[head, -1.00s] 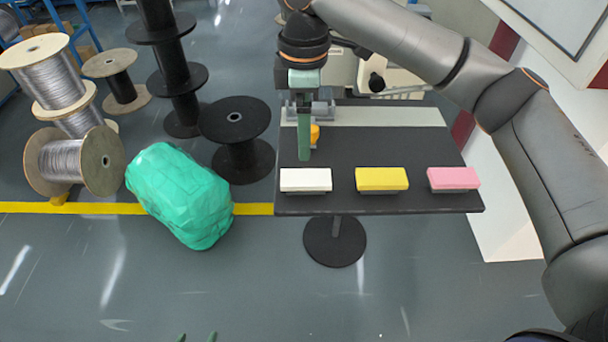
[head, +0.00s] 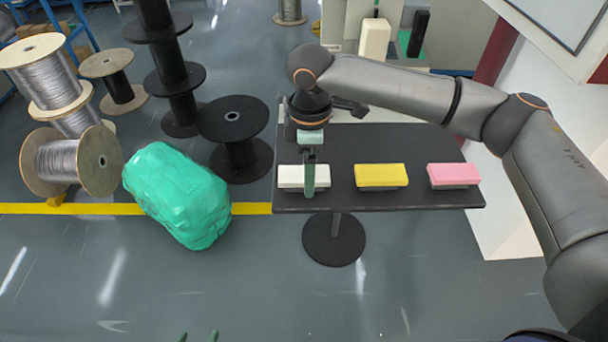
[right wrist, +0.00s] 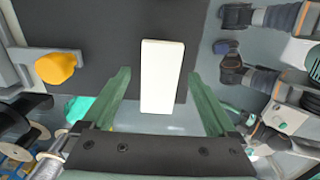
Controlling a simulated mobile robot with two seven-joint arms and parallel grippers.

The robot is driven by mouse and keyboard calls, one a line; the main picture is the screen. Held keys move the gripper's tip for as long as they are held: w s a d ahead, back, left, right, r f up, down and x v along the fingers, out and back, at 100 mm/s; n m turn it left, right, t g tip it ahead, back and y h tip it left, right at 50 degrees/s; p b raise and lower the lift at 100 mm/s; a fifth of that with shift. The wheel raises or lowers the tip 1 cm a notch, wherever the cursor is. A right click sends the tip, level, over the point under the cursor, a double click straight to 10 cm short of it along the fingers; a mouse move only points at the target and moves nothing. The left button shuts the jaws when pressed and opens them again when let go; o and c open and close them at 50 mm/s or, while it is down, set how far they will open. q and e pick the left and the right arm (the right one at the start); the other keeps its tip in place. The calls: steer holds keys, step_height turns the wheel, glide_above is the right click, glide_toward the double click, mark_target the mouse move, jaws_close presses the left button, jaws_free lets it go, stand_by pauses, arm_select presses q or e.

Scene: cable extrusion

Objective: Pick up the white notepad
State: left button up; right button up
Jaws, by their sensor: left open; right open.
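The white notepad (head: 289,178) lies at the left of the dark table's front edge. My right gripper (head: 309,180) is over it in the head view, and its green finger hides part of the pad. In the right wrist view the white notepad (right wrist: 161,75) shows lengthwise between the open, separated fingers of my right gripper (right wrist: 160,82). Neither finger appears to touch it; how high the fingers are above it is hard to tell. My left gripper (head: 198,337) shows only two green fingertips, apart and empty, at the bottom edge of the head view.
A yellow notepad (head: 381,176) and a pink notepad (head: 454,175) lie to the right on the same table (head: 330,208). A yellow-orange rounded object (right wrist: 55,67) shows left in the right wrist view. A green wrapped bundle (head: 178,196) and cable spools (head: 236,130) stand left of the table.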

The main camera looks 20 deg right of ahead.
steer(key=c, duration=1.4)
steer(key=shift+r, duration=0.1)
steer(key=shift+c, duration=0.2)
